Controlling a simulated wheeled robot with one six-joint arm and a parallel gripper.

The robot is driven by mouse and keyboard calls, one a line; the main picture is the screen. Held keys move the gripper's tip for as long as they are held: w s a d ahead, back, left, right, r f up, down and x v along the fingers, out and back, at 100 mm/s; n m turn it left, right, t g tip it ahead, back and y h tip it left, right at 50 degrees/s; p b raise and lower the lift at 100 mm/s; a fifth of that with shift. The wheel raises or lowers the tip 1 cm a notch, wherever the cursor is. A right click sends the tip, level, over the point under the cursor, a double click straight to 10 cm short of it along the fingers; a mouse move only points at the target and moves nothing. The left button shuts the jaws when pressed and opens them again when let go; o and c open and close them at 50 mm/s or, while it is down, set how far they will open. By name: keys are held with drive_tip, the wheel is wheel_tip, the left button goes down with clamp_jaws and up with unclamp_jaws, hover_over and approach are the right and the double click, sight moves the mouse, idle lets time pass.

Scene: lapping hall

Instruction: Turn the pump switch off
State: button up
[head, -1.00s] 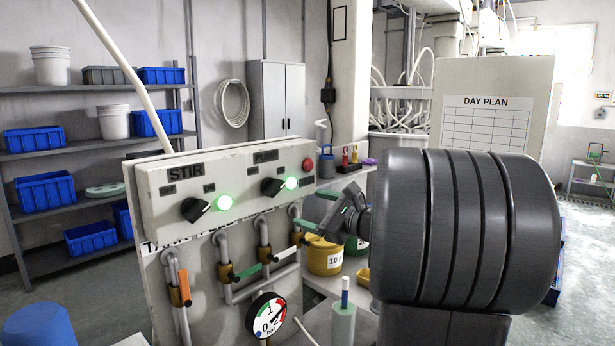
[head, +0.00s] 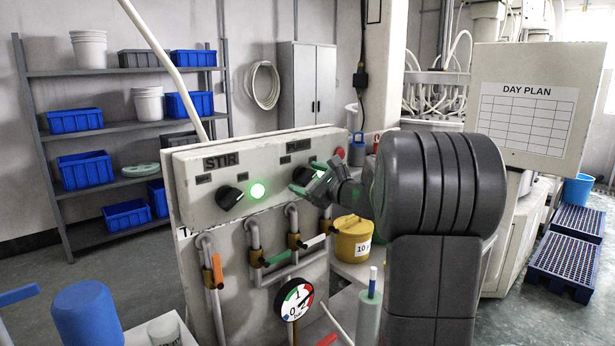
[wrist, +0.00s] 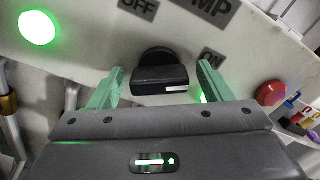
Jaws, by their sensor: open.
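The pump switch (wrist: 160,72) is a black rotary knob on the pale panel (wrist: 90,50). In the wrist view its white mark points to the right, towards the ON label (wrist: 212,56); the OFF label (wrist: 138,7) is at the upper left. A green light glows beside it, partly hidden by my right finger. My gripper (wrist: 157,80) is open, its green fingers on either side of the knob with gaps showing. How deep they reach is unclear. In the head view my gripper (head: 307,182) is at the panel's right part and hides most of the knob.
The STIR knob (head: 229,197) and its lit green lamp (head: 257,190) are to the left on the panel. A red button (wrist: 270,92) is close on the right. Pipes with valve handles and a pressure gauge (head: 294,299) are below.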

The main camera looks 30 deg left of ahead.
drive_tip(key=shift+a, duration=0.15)
drive_tip(key=shift+c, duration=0.4)
drive_tip(key=c, duration=0.9)
